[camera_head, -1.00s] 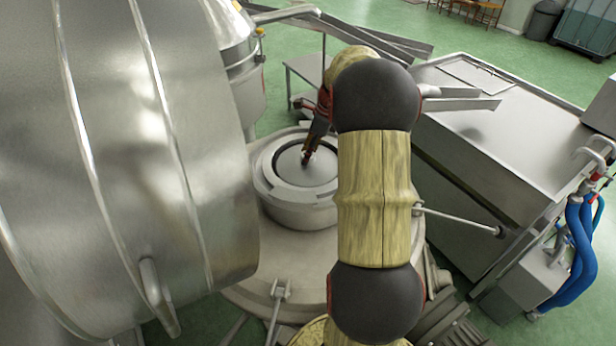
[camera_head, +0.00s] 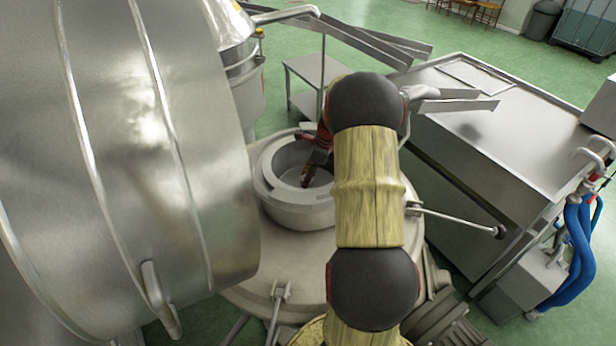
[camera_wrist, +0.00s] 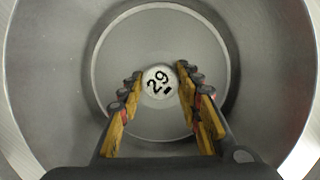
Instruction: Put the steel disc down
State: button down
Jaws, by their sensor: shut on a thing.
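The steel disc (camera_wrist: 160,38) is a round grey plate inside a round steel bowl (camera_head: 296,214). In the wrist view it lies centred and looks level, with a pale knob (camera_wrist: 158,88) marked "29" at its middle. My gripper (camera_head: 306,181) points down into the bowl. In the wrist view its fingers (camera_wrist: 160,84) stand on both sides of the knob and are shut on it. The bowl's inner wall (camera_wrist: 55,75) surrounds the disc. The bowl's near rim and my arm hide most of the disc in the head view, and I cannot tell whether it touches the bottom.
A large steel drum (camera_head: 130,160) stands close on the left of the bowl. A steel tank (camera_head: 490,130) with a flat top stands on the right. A handled rod (camera_head: 455,220) sticks out beside my arm. Blue hoses (camera_head: 578,260) hang at the far right.

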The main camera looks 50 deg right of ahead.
aim_at(318, 185)
jog(key=shift+f, duration=0.1)
jog(key=c, duration=1.4)
grip_release()
jog(key=shift+o, duration=0.7)
jog(key=b+v, duration=0.1)
jog(key=v, duration=1.1)
